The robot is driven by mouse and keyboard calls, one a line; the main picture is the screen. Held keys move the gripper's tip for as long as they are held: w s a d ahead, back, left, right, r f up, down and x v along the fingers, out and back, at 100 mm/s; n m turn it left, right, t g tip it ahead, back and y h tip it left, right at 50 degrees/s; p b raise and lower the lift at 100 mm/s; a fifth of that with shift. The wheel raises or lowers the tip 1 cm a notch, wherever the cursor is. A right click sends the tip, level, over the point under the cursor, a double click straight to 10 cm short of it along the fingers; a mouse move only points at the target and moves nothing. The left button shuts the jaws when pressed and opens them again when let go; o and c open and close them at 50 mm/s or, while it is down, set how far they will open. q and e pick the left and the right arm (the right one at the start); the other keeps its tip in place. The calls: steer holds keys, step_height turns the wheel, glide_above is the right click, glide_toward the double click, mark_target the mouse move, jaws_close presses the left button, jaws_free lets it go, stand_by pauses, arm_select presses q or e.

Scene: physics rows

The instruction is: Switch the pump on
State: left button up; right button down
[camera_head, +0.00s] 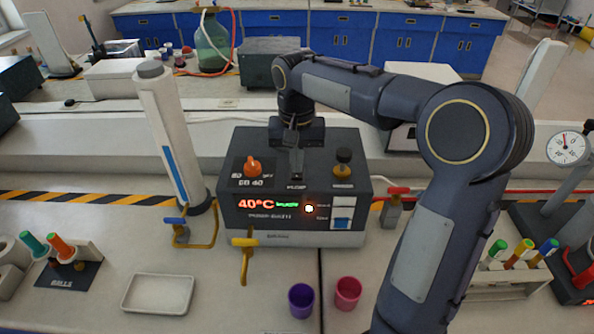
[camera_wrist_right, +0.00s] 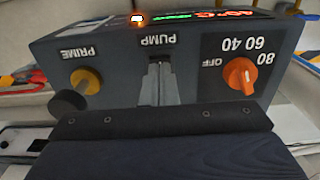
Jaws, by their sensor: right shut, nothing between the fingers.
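The dark control box (camera_head: 235,205) stands on the bench in the middle of the head view, with a lit display reading 40°C and a glowing round light (camera_head: 309,208). The light also shows in the right wrist view (camera_wrist_right: 137,18). My right gripper (camera_head: 296,168) points down at the top of the box, fingers shut and empty, just behind the PUMP label (camera_wrist_right: 156,39). The pump switch itself is hidden by the fingers; I cannot tell whether they touch it. My left gripper is not in view.
An orange dial (camera_head: 254,166) and a black PRIME knob (camera_head: 344,156) flank the gripper. A white column (camera_head: 168,125) stands left of the box.

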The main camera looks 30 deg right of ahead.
mark_target(297, 176)
steer(key=shift+f+b, duration=1.3)
steer(key=shift+f, duration=0.5)
stand_by(0.5)
steer(key=shift+r, duration=0.15)
steer(key=shift+r+p, duration=0.75)
steer(key=shift+p, duration=0.2)
step_height(297, 176, up, 2)
steer(key=shift+s+a+r+p, duration=0.15)
steer(key=shift+p, duration=0.85)
steer(key=shift+r+p, duration=1.7)
steer(key=shift+r, duration=0.1)
